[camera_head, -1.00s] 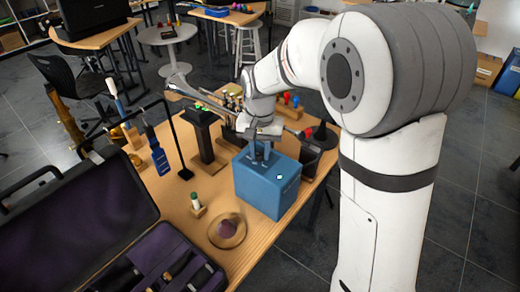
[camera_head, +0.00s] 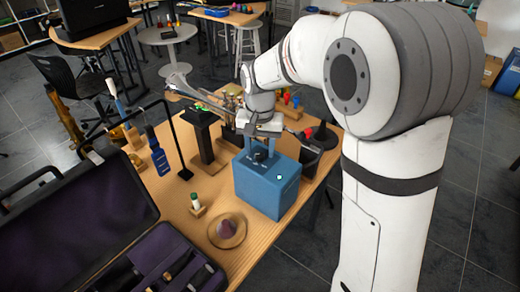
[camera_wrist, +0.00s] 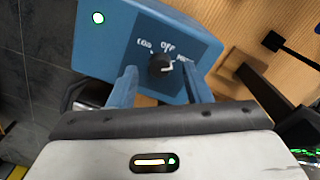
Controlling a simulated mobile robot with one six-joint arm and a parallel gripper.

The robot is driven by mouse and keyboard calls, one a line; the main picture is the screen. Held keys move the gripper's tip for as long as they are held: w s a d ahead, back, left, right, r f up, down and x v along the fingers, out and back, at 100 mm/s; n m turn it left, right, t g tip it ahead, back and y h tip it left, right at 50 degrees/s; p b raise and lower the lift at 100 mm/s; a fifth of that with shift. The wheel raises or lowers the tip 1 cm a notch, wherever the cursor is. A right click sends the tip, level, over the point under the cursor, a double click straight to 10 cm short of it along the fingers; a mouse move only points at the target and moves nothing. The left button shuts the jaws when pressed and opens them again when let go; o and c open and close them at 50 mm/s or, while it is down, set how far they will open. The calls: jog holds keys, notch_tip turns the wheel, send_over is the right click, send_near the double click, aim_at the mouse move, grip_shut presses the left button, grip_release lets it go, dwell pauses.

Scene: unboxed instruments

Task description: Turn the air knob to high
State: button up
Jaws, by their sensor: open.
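The air knob (camera_wrist: 161,65) is a small black dial on the top face of the blue box (camera_head: 268,185). In the wrist view it sits on a dark label plate with OFF near the middle and other words to the left and right, the right one partly hidden by a finger. A pale mark on the knob is toward its right side; its exact setting is hard to read. My gripper (camera_head: 260,143) is open above the box. In the wrist view its blue fingers stand on either side of the knob, apart from it.
The box stands on a wooden table (camera_head: 265,240). A dark stand (camera_head: 205,140) is left of it, and a small round dish (camera_head: 228,231) is in front. An open black case (camera_head: 70,215) with purple lining lies at the left. Several small items crowd behind the gripper.

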aim_at(260, 154)
notch_tip(260, 154, up, 7)
jog(key=shift+f, duration=0.15)
dwell(0.4)
